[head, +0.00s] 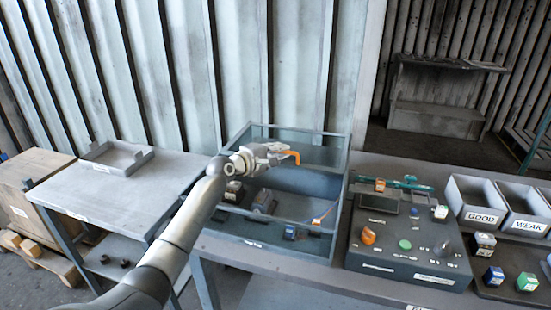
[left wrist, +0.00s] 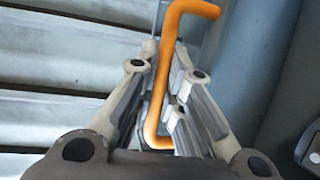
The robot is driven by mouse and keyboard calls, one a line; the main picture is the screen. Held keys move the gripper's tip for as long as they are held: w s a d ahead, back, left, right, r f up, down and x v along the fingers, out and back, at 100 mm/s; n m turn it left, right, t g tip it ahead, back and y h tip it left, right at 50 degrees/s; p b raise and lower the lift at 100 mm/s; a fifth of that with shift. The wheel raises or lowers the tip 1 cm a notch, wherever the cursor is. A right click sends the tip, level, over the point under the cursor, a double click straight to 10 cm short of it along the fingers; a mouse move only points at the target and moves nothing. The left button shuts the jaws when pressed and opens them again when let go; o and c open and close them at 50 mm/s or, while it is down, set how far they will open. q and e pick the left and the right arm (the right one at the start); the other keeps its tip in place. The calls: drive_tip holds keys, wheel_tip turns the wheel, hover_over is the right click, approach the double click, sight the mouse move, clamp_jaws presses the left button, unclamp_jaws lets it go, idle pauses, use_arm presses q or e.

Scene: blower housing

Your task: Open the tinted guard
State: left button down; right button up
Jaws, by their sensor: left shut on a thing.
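The tinted guard (head: 318,151) is a see-through, dark-tinted panel with a grey frame at the blower housing (head: 237,222). How far it stands open is hard to tell. An orange handle (head: 290,154) shows near its middle; in the left wrist view the handle (left wrist: 163,75) is a bent bar running between the fingers. My left gripper (head: 282,153) is shut on the orange handle, with its fingers on either side of the bar. My arm hides part of the housing's left side. My right gripper is not in view.
Inside the housing are dark parts (head: 264,201) and a blue part (head: 290,232). A control box (head: 405,255) with an orange knob (head: 368,236) stands to the right, beside bins marked GOOD and WEAK (head: 484,200). A grey side table (head: 115,195) with an open tray stands at left.

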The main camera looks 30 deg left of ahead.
use_arm(q)
drive_tip(key=shift+w+a, duration=0.1)
drive_tip(key=shift+w, duration=0.25)
drive_tip(key=shift+w+f, duration=0.1)
drive_tip(key=shift+w, duration=0.1)
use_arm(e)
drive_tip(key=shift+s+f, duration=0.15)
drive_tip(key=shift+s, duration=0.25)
use_arm(q)
drive_tip(key=c, duration=1.8)
unclamp_jaws()
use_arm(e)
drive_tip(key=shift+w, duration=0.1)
use_arm(q)
drive_tip(key=v, duration=1.2)
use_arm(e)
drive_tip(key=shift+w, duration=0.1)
use_arm(q)
drive_tip(key=shift+a, duration=0.1)
